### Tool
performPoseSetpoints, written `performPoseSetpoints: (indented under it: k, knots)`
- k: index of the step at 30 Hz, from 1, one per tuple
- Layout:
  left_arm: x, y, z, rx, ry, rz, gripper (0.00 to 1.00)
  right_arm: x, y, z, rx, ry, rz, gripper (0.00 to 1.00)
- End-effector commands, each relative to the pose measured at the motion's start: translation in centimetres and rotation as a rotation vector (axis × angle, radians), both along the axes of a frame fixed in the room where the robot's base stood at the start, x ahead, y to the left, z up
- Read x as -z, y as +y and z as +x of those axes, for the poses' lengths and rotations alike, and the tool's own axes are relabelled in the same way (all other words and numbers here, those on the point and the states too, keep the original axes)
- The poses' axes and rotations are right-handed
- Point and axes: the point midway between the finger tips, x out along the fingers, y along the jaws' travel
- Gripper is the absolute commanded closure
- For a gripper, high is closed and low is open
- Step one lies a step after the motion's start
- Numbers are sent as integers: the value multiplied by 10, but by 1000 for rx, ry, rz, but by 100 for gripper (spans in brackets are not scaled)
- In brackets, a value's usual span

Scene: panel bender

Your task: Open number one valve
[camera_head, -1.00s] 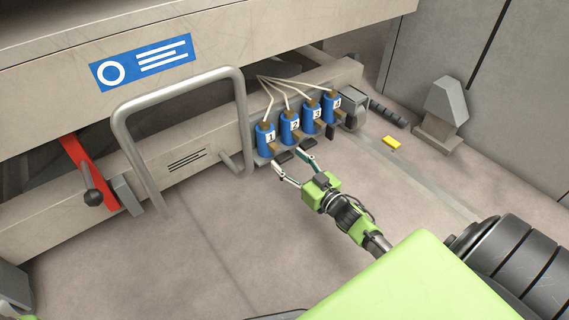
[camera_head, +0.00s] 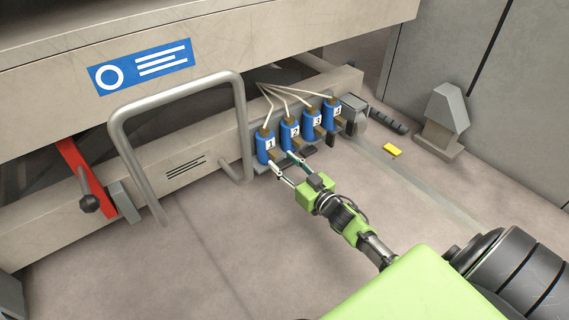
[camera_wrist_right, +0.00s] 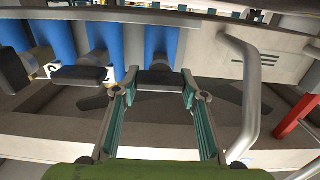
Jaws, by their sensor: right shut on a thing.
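The number one valve (camera_head: 264,143) is the leftmost blue cylinder in a row on the machine's beam, with a white "1" label and a brass fitting on top. In the right wrist view the nearest blue cylinder (camera_wrist_right: 162,42) has a dark lever (camera_wrist_right: 160,76) at its foot. My right gripper (camera_head: 284,163) reaches the foot of this valve from the lower right. In the right wrist view its two fingers (camera_wrist_right: 158,84) stand on either side of the lever, shut on it. The lever is mostly hidden in the head view. My left gripper is out of view.
Valves two (camera_head: 290,133), three (camera_head: 311,123) and four (camera_head: 332,114) stand close beside it to the right. A bent grey tube handle (camera_head: 180,90) is just left. A red lever (camera_head: 85,175) is farther left. A yellow block (camera_head: 392,150) lies on open floor.

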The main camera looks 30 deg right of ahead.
Motion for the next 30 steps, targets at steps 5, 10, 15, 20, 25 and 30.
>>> performPoseSetpoints:
  k: [5,10,15,20,25,30]
  knots:
    - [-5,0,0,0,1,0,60,-1,1,0,0,-4,-52,82]
    - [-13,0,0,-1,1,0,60,-2,1,0,1,-11,-159,82]
    - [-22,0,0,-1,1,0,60,-2,2,0,2,-23,-304,82]
    - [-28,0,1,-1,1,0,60,-1,3,0,1,-35,-457,82]
    - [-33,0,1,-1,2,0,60,0,3,0,0,-48,-618,82]
    - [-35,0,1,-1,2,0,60,2,4,0,0,-60,-780,82]
